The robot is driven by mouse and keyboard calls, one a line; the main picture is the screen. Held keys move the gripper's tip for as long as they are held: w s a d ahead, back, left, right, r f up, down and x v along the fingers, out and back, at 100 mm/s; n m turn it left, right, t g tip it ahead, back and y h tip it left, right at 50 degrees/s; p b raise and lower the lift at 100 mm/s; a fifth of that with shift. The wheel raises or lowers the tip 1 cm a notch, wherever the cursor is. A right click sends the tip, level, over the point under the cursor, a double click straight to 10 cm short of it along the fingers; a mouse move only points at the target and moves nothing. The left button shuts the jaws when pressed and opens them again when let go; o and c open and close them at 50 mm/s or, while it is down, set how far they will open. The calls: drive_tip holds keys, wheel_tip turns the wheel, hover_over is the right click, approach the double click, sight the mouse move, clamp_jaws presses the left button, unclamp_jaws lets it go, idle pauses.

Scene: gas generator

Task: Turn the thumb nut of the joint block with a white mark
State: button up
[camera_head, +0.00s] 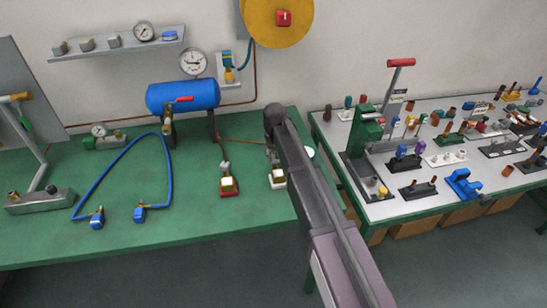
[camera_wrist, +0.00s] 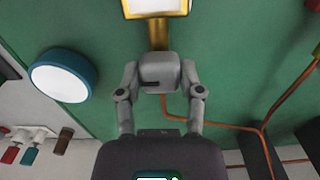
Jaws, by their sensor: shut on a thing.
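Two joint blocks stand on the green bench. One has a red base (camera_head: 228,189) and a cream face. The other has a white base (camera_head: 279,184) and a pale face, just left of my arm. In the wrist view, my gripper (camera_wrist: 158,76) is shut at the end of a brass stem (camera_wrist: 158,36) leading to a gold-framed white face (camera_wrist: 156,6), apparently the white-based block. In the head view, my arm hides most of the gripper.
A teal round thing with a white top (camera_wrist: 60,76) stands close beside my gripper. Copper pipe (camera_wrist: 225,120) runs over the bench nearby. A blue tank (camera_head: 183,97) stands behind. A blue hose (camera_head: 108,180) lies left. A crowded table (camera_head: 395,208) stands right.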

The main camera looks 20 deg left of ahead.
drive_tip(key=shift+s, duration=0.25)
drive_tip(key=o, duration=1.1)
drive_tip(key=shift+r, duration=0.1)
drive_tip(key=shift+o, duration=0.2)
drive_tip(key=shift+w, duration=0.1)
